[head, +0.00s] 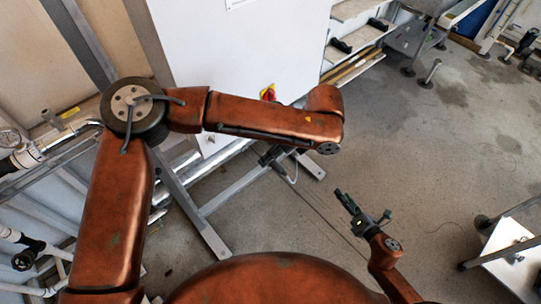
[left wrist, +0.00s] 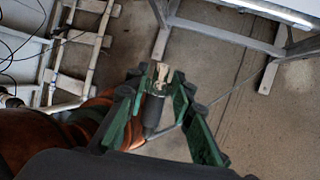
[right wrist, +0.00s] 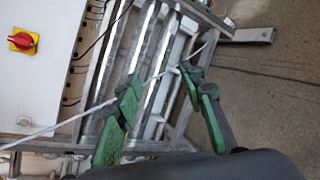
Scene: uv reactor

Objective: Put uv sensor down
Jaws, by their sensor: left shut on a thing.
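The uv sensor (left wrist: 154,106) is a dark cylinder with a pale, brass-coloured tip in the left wrist view. My left gripper (left wrist: 156,84) is shut on it, with green fingers on both sides, and holds it above the grey floor. In the head view my left gripper (head: 272,156) is small and partly hidden under my forearm, and I cannot make out the sensor there. My right gripper (head: 362,206) is over open floor to the right. In the right wrist view its green fingers (right wrist: 160,85) are apart with nothing gripped between them.
A white cabinet (head: 240,50) with a red and yellow switch (right wrist: 22,40) stands behind my left arm. Its metal frame (head: 205,225) reaches the floor. A thin pale cable (right wrist: 70,118) crosses the right wrist view. The floor (head: 440,150) to the right is mostly clear.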

